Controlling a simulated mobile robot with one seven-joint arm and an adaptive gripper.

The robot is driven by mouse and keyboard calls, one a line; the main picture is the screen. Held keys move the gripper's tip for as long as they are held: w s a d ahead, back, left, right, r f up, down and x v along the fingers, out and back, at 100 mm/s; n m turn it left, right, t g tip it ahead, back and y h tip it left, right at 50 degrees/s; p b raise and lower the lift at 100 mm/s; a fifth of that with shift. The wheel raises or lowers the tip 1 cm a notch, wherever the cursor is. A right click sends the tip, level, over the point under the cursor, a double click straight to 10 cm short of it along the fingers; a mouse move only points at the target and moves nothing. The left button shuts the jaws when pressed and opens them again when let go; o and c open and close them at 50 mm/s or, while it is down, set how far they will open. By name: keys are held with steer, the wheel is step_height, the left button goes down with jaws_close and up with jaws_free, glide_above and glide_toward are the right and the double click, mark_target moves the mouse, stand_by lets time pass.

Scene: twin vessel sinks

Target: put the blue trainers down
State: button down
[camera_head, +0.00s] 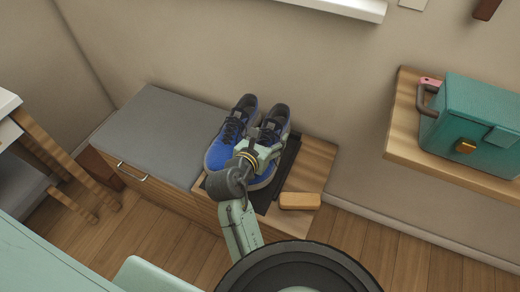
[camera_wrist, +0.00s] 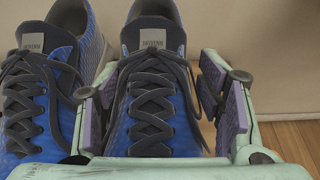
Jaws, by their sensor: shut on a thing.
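The blue trainers (camera_head: 226,138) are a side-by-side pair with dark laces and grey heel tabs, at the right end of a low bench in the head view. They appear to be on or just over a dark mat (camera_head: 287,163); I cannot tell if the soles touch it. My gripper (camera_head: 256,155) is over the right trainer. In the wrist view my gripper (camera_wrist: 157,103) is shut on the right trainer (camera_wrist: 152,80), one finger between the two shoes and one on its right side. The left trainer (camera_wrist: 38,95) is beside it. The soles are hidden there.
The bench has a grey cushion (camera_head: 158,128) at left and a bare wooden top (camera_head: 316,164) at right. A wooden shelf (camera_head: 403,110) with a teal box (camera_head: 474,122) is at right. A wall stands behind.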

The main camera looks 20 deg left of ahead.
steer(key=shift+w, duration=0.3)
step_height(320, 180, down, 10)
steer(key=shift+r+b, duration=0.1)
steer(key=shift+b, duration=0.55)
steer(key=shift+c, duration=2.2)
jaws_free()
